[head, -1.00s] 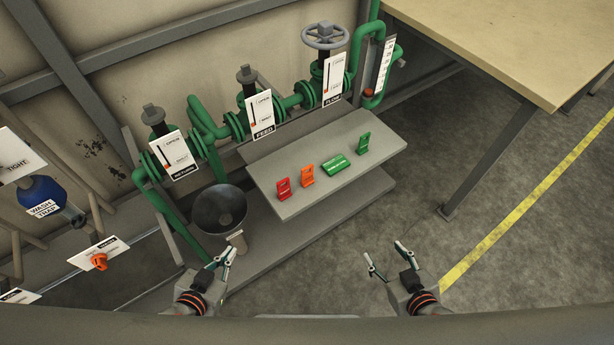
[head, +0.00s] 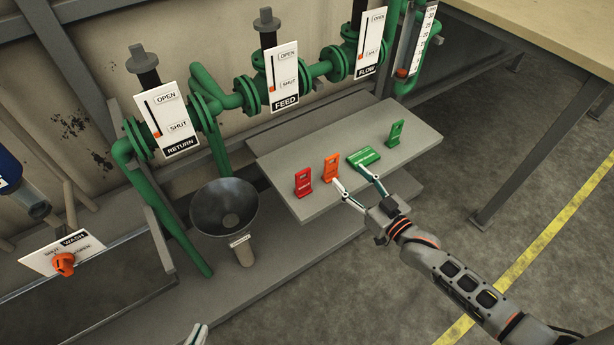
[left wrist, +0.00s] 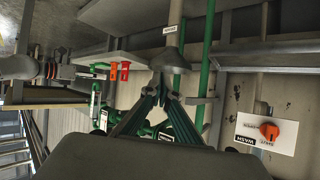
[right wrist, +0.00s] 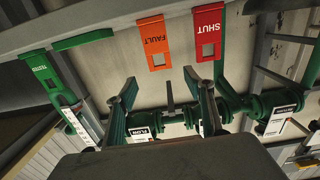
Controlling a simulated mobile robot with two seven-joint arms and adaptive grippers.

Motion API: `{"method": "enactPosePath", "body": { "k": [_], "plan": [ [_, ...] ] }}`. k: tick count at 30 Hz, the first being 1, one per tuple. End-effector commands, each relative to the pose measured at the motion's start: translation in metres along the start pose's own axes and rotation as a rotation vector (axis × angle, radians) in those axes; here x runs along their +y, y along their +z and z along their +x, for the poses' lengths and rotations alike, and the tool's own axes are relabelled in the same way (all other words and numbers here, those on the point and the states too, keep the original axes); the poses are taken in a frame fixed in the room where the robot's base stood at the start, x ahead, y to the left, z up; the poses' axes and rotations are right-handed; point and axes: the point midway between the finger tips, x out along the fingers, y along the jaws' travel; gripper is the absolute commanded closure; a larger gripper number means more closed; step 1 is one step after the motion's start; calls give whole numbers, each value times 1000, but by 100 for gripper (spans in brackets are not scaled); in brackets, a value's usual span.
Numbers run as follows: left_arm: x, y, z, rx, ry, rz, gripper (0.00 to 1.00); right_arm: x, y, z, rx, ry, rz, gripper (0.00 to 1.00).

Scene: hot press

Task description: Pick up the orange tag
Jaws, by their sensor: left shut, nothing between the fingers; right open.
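The orange tag (head: 331,167) stands upright on the grey shelf (head: 310,205), between the red tag (head: 303,182) and a green tag lying flat (head: 364,156). My right gripper (head: 348,177) is open, with its fingertips close to the orange tag on its right and front side; contact cannot be told. In the right wrist view, the orange tag (right wrist: 155,42), lettered FAULT, lies just beyond the open fingers (right wrist: 160,76). My left gripper (head: 197,335) shows only its tip at the bottom edge; in the left wrist view its fingers (left wrist: 160,76) are shut and empty.
Another green tag (head: 396,133) stands at the shelf's right end. A dark funnel (head: 225,205) stands left of the shelf. Green pipes with RETURN, FEED and FLOW plates (head: 283,77) run behind. A table (head: 560,35) is at upper right.

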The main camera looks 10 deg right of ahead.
Motion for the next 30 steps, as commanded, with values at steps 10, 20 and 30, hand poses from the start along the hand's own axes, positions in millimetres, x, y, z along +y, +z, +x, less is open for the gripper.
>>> {"method": "enactPosePath", "body": {
  "k": [10,20,30],
  "plan": [
    [5,7,3,-5,10,-18,100,18,12,26,26,4,10,47],
    [12,2,6,13,21,-50,100,16,19,58,20,4,12,47],
    [16,-9,8,44,28,-80,100,16,17,91,23,4,9,47]
  ]
}}
